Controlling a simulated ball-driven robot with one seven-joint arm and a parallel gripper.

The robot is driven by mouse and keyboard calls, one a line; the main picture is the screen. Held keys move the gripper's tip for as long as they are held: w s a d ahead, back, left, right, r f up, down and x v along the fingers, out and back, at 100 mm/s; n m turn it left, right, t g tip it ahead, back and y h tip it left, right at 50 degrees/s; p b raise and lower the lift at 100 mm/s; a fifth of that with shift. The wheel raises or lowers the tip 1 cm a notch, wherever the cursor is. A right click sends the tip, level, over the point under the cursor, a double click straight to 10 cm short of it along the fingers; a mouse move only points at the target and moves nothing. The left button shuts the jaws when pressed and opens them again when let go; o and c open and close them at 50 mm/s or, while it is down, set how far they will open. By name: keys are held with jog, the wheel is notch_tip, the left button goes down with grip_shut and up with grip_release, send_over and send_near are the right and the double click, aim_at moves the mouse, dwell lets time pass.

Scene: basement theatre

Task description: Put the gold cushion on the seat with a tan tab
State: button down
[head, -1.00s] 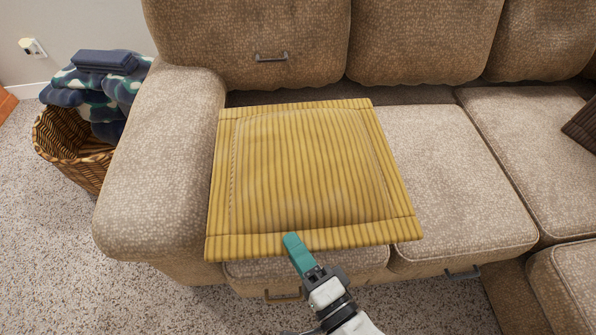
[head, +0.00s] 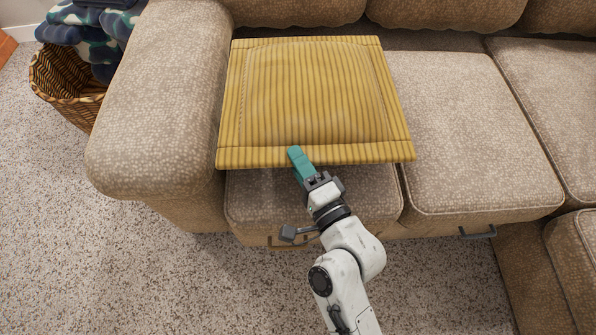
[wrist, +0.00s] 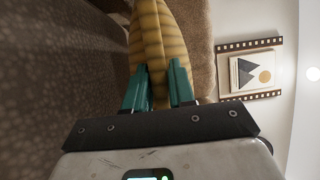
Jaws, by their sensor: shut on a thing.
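The gold ribbed cushion (head: 310,95) lies flat over the left sofa seat (head: 310,195), beside the armrest, covering all but that seat's front strip. My gripper (head: 298,158) is shut on the middle of the cushion's near edge. In the wrist view, its two teal fingers (wrist: 158,88) pinch the gold cushion (wrist: 153,40) between them. A brownish-tan tab (head: 283,241) shows low on the left seat's front, partly behind my wrist. A dark grey tab (head: 478,232) is on the seat to its right (head: 470,130). I cannot tell whether the cushion touches the seat.
The wide armrest (head: 160,100) stands close left of the cushion. A wicker basket (head: 62,92) with blue folded cloths is beyond it. The sofa back (head: 440,12) closes the far side. The seat to the right is bare. Speckled carpet (head: 150,280) lies clear in front.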

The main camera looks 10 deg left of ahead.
jog(key=shift+w+a+f+b, duration=0.25)
jog(key=shift+w+f+b, duration=0.45)
jog(key=shift+w+f, duration=0.15)
notch_tip(320, 180, down, 3)
jog(key=shift+f+b, duration=0.1)
jog(key=shift+b, duration=1.05)
jog(key=c, duration=1)
grip_release()
jog(key=shift+o, duration=0.2)
jog(key=v, duration=1.2)
jog(key=shift+s, duration=0.1)
